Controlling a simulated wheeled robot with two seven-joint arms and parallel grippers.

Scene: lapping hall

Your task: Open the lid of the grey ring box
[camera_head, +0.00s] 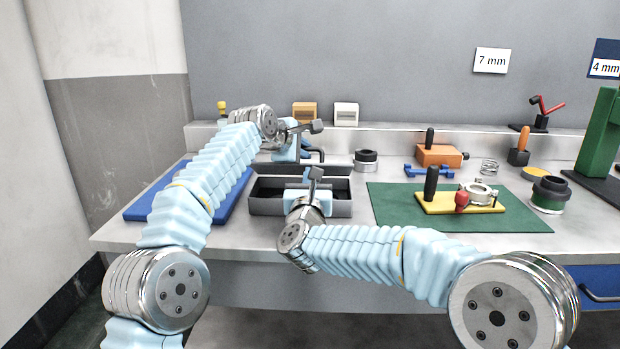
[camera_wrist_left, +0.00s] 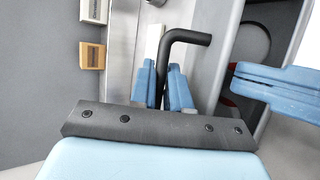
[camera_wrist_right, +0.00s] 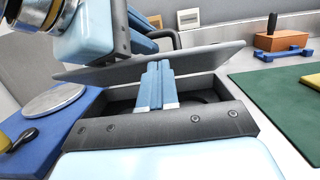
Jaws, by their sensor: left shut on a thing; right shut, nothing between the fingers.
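The grey ring box (camera_head: 265,209) stands on the bench with its lid (camera_head: 338,169) raised and tilted at the back, so the dark inside shows. The lid spans the right wrist view as a grey panel (camera_wrist_right: 205,59). My left gripper (camera_head: 303,153) is behind the lid, its fingers shut on a black bent handle (camera_wrist_left: 190,36) in the left wrist view. My right gripper (camera_wrist_right: 158,68) is shut and empty over the box opening, its fingers in front of the lid. I cannot tell whether they touch it. A dark ring shape shows partly inside the box.
A green mat (camera_head: 385,205) lies right, bearing a yellow fixture (camera_head: 432,207). A black ring stack (camera_head: 366,160) stands behind. The bench front between box and green mat is narrow.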

